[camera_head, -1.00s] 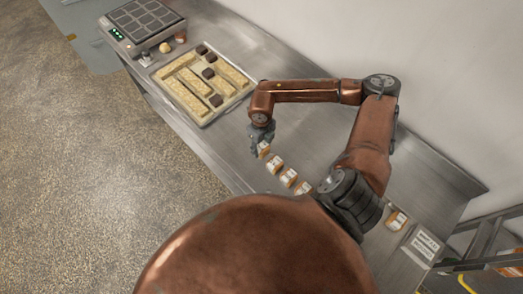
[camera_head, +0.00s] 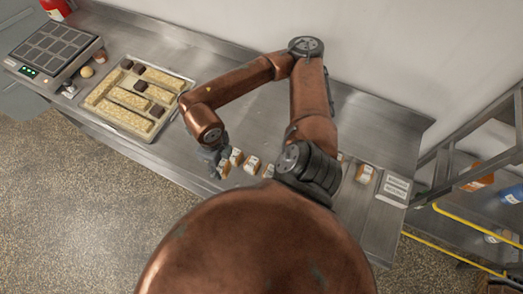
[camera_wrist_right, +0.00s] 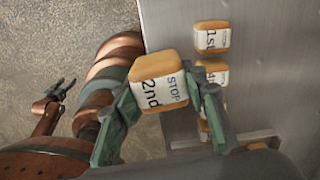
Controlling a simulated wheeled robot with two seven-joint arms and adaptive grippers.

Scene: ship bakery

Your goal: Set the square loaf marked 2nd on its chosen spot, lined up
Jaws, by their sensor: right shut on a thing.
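My right gripper (camera_head: 219,168) is shut on the square loaf marked 2nd, near the counter's front edge. In the right wrist view this loaf (camera_wrist_right: 162,82) sits between the green fingers (camera_wrist_right: 162,104), its white label reading 2nd and STOP. It looks raised, but its gap to the counter is hard to judge. Beside it is a row of similar loaves: one marked 1st (camera_wrist_right: 212,37), one that seems marked 4th (camera_wrist_right: 213,74), and another partly hidden by the gripper. My left gripper (camera_wrist_right: 62,90) shows only in the right wrist view, empty with fingers apart. No marked spot is clearly visible.
A tray (camera_head: 95,103) with long pale and small dark pieces lies on the counter's left, beside a gridded device (camera_head: 57,45). Another labelled loaf (camera_head: 364,174) stands near a lettered plate (camera_head: 397,186) at right. Bare counter (camera_head: 265,110) lies behind the row.

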